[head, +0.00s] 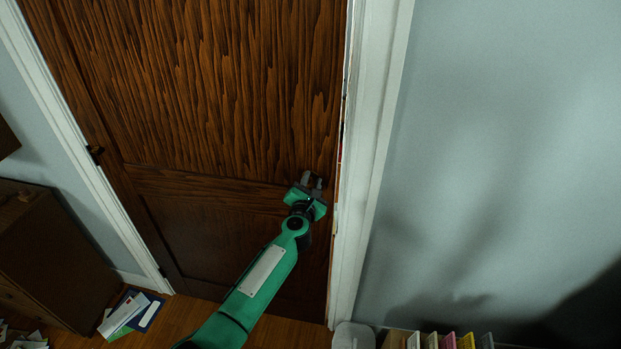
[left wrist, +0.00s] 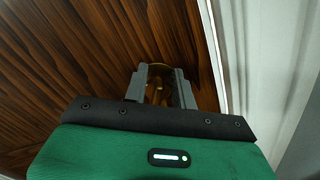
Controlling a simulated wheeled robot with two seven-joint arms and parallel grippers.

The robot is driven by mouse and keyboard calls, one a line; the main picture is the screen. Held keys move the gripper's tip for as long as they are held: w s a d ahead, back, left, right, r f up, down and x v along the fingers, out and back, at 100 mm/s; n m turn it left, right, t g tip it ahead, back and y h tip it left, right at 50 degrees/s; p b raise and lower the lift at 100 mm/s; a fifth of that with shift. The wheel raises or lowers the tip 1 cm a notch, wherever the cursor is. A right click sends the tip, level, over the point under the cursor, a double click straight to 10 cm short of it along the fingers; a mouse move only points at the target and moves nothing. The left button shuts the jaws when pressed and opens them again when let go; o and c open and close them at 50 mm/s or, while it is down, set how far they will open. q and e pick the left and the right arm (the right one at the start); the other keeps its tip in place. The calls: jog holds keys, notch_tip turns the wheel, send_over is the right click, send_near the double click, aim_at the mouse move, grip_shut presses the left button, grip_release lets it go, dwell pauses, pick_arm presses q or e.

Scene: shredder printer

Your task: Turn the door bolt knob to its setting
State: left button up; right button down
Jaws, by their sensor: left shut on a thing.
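The brown wooden door (head: 220,90) fills the middle of the head view; its grain also shows in the left wrist view (left wrist: 60,75). My left gripper (head: 312,181) is at the door's right edge, near the middle rail. In the left wrist view, my left gripper (left wrist: 160,86) has its two grey fingers on either side of a small brass-coloured knob (left wrist: 157,92) and is shut on it. The knob is partly hidden by the fingers, and its turn angle cannot be read. In the head view the gripper covers it. My right gripper is not in view.
A white door frame (head: 375,130) runs close to the right of my left gripper, with a pale wall (head: 510,120) beyond. A dark cabinet (head: 50,255) stands at left. Papers (head: 125,314) lie on the floor. Coloured files (head: 449,341) stand at the bottom right.

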pick_arm(q)
jog(key=shift+d+f+m+p, duration=0.15)
jog(key=shift+m+p, duration=0.15)
jog(key=shift+m, duration=0.7)
jog(key=shift+c, duration=0.2)
jog(key=shift+s, duration=0.1)
grip_shut()
jog(key=shift+f+m, duration=0.15)
jog(key=shift+m, duration=0.15)
jog(key=shift+s+f, duration=0.1)
jog(key=o, duration=0.7)
grip_release()
jog(key=shift+c, duration=0.2)
jog(key=shift+w+a, duration=0.2)
jog(key=shift+a, duration=0.05)
jog(key=shift+d, duration=0.1)
